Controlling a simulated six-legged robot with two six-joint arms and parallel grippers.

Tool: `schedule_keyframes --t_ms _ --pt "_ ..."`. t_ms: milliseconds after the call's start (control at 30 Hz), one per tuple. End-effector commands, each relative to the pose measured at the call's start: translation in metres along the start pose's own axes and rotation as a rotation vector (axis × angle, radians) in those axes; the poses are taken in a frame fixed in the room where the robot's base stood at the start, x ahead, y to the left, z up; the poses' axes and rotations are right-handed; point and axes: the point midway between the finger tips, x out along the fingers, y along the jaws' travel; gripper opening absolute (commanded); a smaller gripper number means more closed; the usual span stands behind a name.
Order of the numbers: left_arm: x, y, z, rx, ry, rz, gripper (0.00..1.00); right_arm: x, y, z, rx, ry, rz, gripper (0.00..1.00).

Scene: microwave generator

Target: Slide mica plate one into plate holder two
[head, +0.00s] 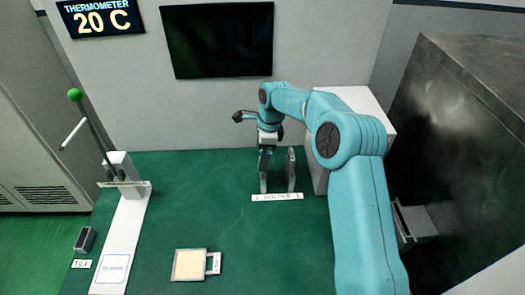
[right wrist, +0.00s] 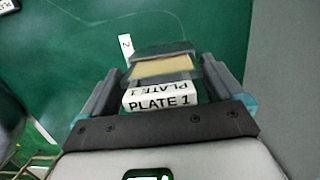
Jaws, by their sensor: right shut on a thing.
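My right gripper (head: 267,152) is shut on mica plate one (right wrist: 160,68), with its white PLATE 1 tab (right wrist: 160,101) between the fingers in the right wrist view. In the head view the gripper points down at the left side of a holder (head: 291,170) with grey uprights near the back of the green table. The holder's white label (head: 277,197) is too small to read surely; a label end with a 2 (right wrist: 126,46) shows beyond the plate in the wrist view. Whether the plate is inside the holder's slot I cannot tell. My left gripper is not in view.
Another tan plate (head: 189,265) with a white tab lies flat at the front. A lever stand (head: 121,167) with a green knob is at left. A white box (head: 355,101) stands right behind the arm. The table's middle left is clear.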

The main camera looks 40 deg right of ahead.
Motion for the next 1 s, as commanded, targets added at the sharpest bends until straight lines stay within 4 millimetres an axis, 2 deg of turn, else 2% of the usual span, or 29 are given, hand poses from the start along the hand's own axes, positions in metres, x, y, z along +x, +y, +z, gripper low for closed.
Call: schedule_keyframes --t_ms 1000 --pt "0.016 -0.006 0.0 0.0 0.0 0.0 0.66 0.026 0.0 -0.004 0.0 0.0 0.0 0.12"
